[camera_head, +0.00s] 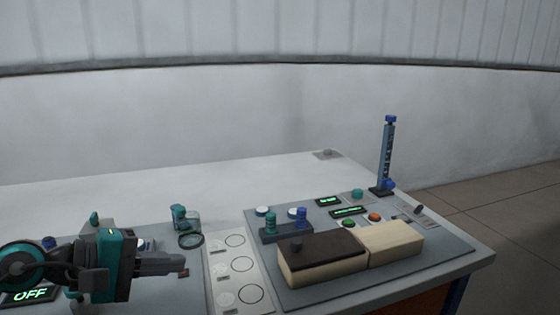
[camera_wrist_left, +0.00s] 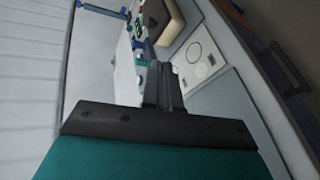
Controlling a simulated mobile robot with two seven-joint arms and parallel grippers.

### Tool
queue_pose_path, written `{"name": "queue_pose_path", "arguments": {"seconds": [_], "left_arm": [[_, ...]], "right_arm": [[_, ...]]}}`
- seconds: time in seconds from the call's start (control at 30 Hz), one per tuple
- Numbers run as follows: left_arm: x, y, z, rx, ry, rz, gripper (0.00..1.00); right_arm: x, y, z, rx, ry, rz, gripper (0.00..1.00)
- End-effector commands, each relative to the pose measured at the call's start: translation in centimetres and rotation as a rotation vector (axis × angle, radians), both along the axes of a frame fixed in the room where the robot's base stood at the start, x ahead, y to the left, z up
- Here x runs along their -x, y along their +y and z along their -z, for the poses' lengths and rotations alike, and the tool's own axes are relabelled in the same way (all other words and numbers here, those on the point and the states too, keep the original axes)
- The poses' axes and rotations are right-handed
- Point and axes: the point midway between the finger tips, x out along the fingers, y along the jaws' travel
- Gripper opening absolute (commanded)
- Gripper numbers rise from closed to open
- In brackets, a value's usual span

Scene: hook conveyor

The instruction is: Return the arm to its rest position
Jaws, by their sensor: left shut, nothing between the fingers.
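My left gripper (camera_head: 184,267) comes in from the left in the head view, above the left part of the table, pointing right. Its fingers are together with nothing between them. In the left wrist view the closed fingers (camera_wrist_left: 163,105) show dark at the middle, clear of the table things beyond. My right gripper is in neither view.
The white table (camera_head: 120,195) carries a grey panel (camera_head: 440,262) with buttons, a dark-and-cream block (camera_head: 320,256) and a tall blue post (camera_head: 387,155). A small teal-topped fixture (camera_head: 182,216) stands behind my left gripper. The table's back is mostly clear.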

Motion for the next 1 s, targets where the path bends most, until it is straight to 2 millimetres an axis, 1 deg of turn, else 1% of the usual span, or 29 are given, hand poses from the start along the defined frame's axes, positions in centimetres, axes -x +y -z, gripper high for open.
{"name": "queue_pose_path", "arguments": {"seconds": [0.03,0.07,0.1,0.13,0.17,0.2,0.23,0.27,0.3,0.33,0.37,0.4,0.47,0.5,0.57,0.6,0.63,0.67,0.7,0.77,0.8,0.9,0.97,1.0], "left_arm": [[0.5,-2.3,-0.9,0.204,0.067,-0.032,0.0],[0.7,-3.2,-1.6,0.332,0.113,-0.058,0.0],[0.8,-4.2,-2.6,0.506,0.182,-0.097,0.0],[0.9,-4.7,-3.4,0.637,0.236,-0.127,0.0],[0.9,-5.0,-4.1,0.768,0.294,-0.158,0.0],[0.8,-5.0,-4.8,0.943,0.377,-0.204,0.0],[0.7,-4.8,-5.3,1.074,0.44,-0.239,0.0],[0.6,-4.5,-5.6,1.205,0.506,-0.275,0.0],[0.4,-3.8,-5.7,1.378,0.593,-0.326,0.0],[0.2,-3.1,-5.6,1.507,0.66,-0.366,0.0],[0.1,-2.4,-5.3,1.636,0.726,-0.408,0.0],[0.0,-1.3,-4.7,1.807,0.813,-0.465,0.0],[0.1,0.4,-3.1,2.063,0.94,-0.56,0.0],[0.3,1.5,-1.6,2.236,1.019,-0.629,0.0],[1.0,3.0,1.0,2.491,1.125,-0.739,0.0],[1.8,3.9,3.1,2.662,1.185,-0.821,0.0],[2.5,4.4,4.7,-2.736,-1.2,0.868,0.0],[3.4,4.8,6.3,-2.613,-1.121,0.854,0.0],[4.7,5.2,8.4,-2.459,-1.023,0.835,0.0],[6.8,5.4,11.2,-2.261,-0.881,0.811,0.0],[8.2,5.3,12.8,-2.146,-0.8,0.797,0.0],[11.5,4.9,15.9,-1.913,-0.62,0.768,0.0],[13.4,4.4,17.3,-1.798,-0.526,0.756,0.0],[14.6,4.1,18.1,-1.727,-0.466,0.748,0.0]], "right_arm": [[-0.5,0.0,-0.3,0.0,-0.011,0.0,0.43],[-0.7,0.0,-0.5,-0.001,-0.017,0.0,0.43],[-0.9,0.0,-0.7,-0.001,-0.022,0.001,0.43],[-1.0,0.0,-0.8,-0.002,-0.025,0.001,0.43],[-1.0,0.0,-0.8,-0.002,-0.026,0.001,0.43],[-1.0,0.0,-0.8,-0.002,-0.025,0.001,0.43],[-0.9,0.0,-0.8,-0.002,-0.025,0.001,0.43],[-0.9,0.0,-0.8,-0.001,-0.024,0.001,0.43],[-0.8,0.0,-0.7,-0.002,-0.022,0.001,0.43],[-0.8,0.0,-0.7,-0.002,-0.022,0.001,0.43],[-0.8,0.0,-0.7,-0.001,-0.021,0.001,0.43],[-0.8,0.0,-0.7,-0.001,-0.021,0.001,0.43],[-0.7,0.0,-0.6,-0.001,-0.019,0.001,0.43],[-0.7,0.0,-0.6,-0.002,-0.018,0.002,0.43],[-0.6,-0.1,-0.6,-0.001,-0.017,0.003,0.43],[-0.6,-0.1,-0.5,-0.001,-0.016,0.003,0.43],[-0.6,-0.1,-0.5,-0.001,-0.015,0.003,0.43],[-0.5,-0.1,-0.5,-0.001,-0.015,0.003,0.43],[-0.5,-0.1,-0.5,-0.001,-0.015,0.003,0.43],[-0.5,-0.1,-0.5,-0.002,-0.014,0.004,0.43],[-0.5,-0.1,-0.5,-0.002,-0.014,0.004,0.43],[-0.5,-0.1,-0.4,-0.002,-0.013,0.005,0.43],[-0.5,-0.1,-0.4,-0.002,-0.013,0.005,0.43],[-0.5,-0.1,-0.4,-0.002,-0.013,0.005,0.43]]}}
